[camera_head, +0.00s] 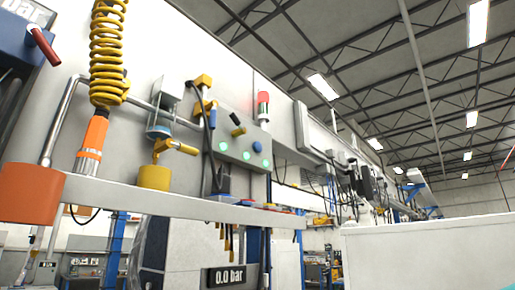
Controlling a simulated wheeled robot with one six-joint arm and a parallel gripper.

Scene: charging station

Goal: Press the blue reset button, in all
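A grey control panel (234,154) is fixed to the wall unit near the middle of the head view. A small round blue button (257,147) sits on its face, among several green lights (246,156). I cannot read any label, and I cannot tell whether the button is pressed. A second blue part (212,118) shows on a yellow-topped fitting to the left. Nothing covers the blue button in this view. I do not see my gripper.
A grey rail (180,203) runs below the panel. A yellow coiled hose (108,50) with an orange handle (95,135) hangs at left, beside an orange cylinder (30,193). A red beacon (263,105) stands beside the panel. A pale box-like surface (430,250) fills the lower right.

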